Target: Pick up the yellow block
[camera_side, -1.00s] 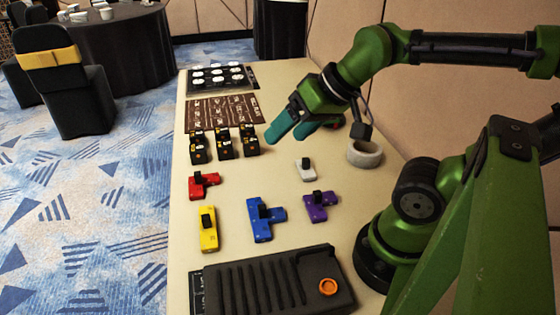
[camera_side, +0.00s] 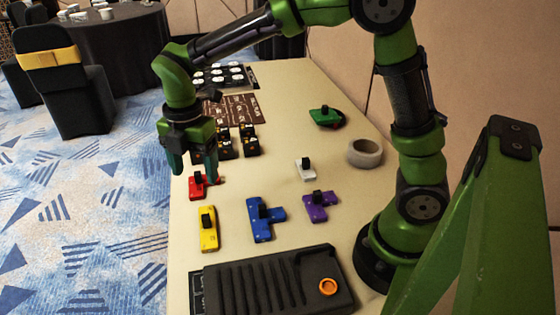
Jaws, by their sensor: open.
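The yellow block (camera_side: 209,236) lies on the table near its left edge, with a black knob on top. My gripper (camera_side: 193,168) points down above the table's left edge, farther back than the yellow block. Its teal fingers are apart with nothing between them that I can make out. A red block (camera_side: 197,188) with a black knob lies just below the fingertips in the picture. I cannot tell whether the fingers touch it. My gripper partly hides some black cubes behind it.
A blue block (camera_side: 260,222), a purple block (camera_side: 318,206) and a white block (camera_side: 305,172) lie right of the yellow one. A black ridged tray (camera_side: 240,285) is in front. Black cubes (camera_side: 249,141), a green piece (camera_side: 322,116) and a grey ring (camera_side: 364,152) lie farther back.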

